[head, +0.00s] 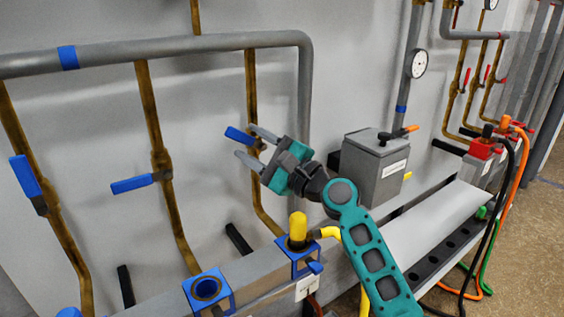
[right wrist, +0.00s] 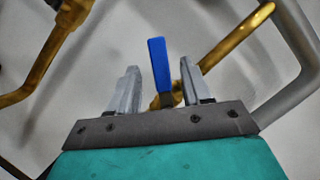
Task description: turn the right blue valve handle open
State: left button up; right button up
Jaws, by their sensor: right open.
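The right blue valve handle (head: 240,136) sits on the rightmost of the brass pipes on the wall, in the head view. It also shows in the right wrist view (right wrist: 160,64), between the two finger lines and pointing up in that picture. My right gripper (head: 253,146) is open at this handle, its grey fingers (right wrist: 156,82) one on either side of it. I cannot tell whether a finger touches the handle. Part of the valve body is hidden by the fingers. My left gripper does not show.
Two more blue valve handles, the middle one (head: 132,184) and the left one (head: 25,176), are on brass pipes to the left. A grey box (head: 372,168) stands to the right. A yellow-capped blue fitting (head: 298,232) lies below my gripper. A grey pipe (head: 304,90) runs behind it.

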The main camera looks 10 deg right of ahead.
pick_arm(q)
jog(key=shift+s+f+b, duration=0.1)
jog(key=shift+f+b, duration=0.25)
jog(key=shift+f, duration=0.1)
pick_arm(e)
jog(key=v, duration=0.8)
jog(key=shift+s+d, duration=0.2)
jog(key=shift+s, duration=0.05)
jog(key=shift+w, duration=0.1)
